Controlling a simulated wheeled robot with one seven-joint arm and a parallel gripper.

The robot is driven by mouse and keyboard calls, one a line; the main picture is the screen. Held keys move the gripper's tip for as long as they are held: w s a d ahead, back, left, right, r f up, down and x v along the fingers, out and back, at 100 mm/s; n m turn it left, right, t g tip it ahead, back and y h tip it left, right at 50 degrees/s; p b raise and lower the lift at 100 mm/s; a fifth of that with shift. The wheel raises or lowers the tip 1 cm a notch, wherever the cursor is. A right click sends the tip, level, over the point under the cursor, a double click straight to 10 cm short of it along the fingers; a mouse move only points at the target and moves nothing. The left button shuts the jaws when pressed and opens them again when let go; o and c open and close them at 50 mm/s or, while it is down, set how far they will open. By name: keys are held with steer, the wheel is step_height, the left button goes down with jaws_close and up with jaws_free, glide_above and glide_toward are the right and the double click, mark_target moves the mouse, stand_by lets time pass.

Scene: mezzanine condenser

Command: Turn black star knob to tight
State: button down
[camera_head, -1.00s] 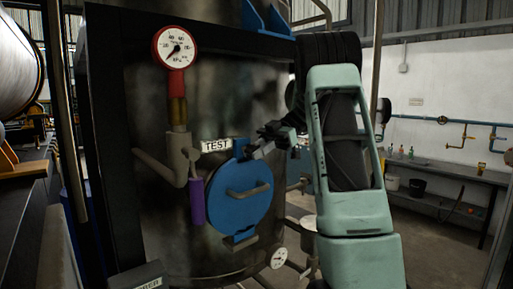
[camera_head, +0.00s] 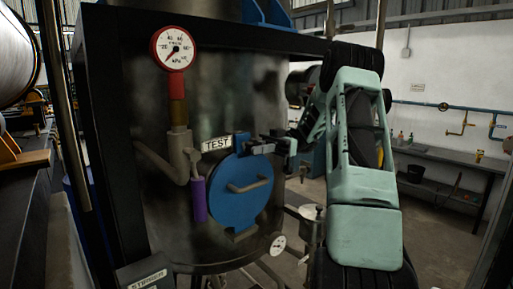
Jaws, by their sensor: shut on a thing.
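The round blue hatch (camera_head: 240,190) with a bar handle is on the front of the dark metal vessel. A blue bracket stands at its top, next to the TEST label (camera_head: 216,144). My gripper (camera_head: 266,146) reaches in from the right and is shut at this bracket, at the hatch's upper edge. The black star knob is largely hidden by the dark fingers there, and its outline cannot be told apart from them. How far the knob is turned cannot be seen.
A red-rimmed gauge (camera_head: 173,48) stands on a pipe left of the hatch, above a valve with a purple handle (camera_head: 199,200).

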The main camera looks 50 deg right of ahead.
steer(key=c, duration=1.2)
jaws_free()
steer(key=shift+c, duration=0.2)
steer(key=shift+d, duration=0.1)
steer(key=b+v, duration=0.3)
steer(key=v, duration=1.4)
steer(key=shift+s+d, duration=0.1)
steer(key=shift+s, duration=0.05)
